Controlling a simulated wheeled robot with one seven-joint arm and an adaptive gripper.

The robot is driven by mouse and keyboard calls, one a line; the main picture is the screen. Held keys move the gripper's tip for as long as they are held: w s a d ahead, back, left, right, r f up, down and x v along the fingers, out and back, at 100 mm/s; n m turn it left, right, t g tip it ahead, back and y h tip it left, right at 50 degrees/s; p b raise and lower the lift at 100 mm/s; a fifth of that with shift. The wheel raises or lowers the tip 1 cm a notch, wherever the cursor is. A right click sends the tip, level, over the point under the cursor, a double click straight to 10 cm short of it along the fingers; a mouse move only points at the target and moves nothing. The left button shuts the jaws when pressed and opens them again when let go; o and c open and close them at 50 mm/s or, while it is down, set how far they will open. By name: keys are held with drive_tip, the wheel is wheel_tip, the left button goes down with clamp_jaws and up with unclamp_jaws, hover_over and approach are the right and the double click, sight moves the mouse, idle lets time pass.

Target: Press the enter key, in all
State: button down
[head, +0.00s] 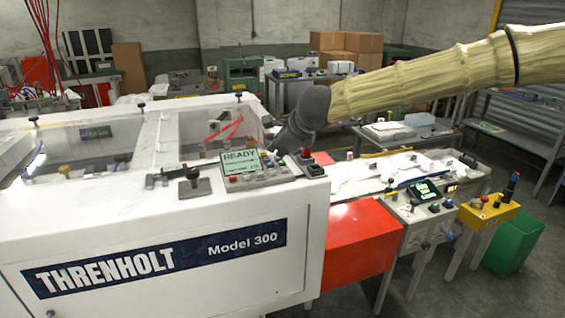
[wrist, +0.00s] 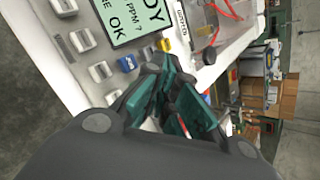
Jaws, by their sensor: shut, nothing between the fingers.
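The control panel (head: 258,178) sits on top of the white machine, with a lit green screen (head: 240,161) reading READY and small keys below it. In the wrist view the screen (wrist: 130,18) shows sideways, with "PPM ?" and "OK". Beside it are several pale keys (wrist: 82,40), a blue key (wrist: 127,63) and a yellow key (wrist: 163,45). I cannot read which key is enter. My gripper (head: 279,149) is over the panel's far right side, shut and empty. In the wrist view my gripper's teal fingers (wrist: 164,66) come together near the blue and yellow keys; contact cannot be told.
A red-topped button box (head: 307,158) stands just right of the panel, close to my gripper. A black clamp lever (head: 190,181) is to its left. Clear machine covers (head: 90,140) lie behind. A yellow control box (head: 487,213) stands farther right.

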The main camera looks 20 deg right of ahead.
sight(279, 162)
drive_tip(key=shift+f, duration=0.8)
idle(1.0)
drive_tip(key=shift+r, duration=0.15)
drive_tip(key=shift+r+p, duration=0.75)
drive_tip(key=shift+p, duration=0.05)
drive_tip(key=shift+r, duration=0.1)
wheel_tip(279, 162, up, 5)
drive_tip(key=p, duration=0.5)
idle(0.6)
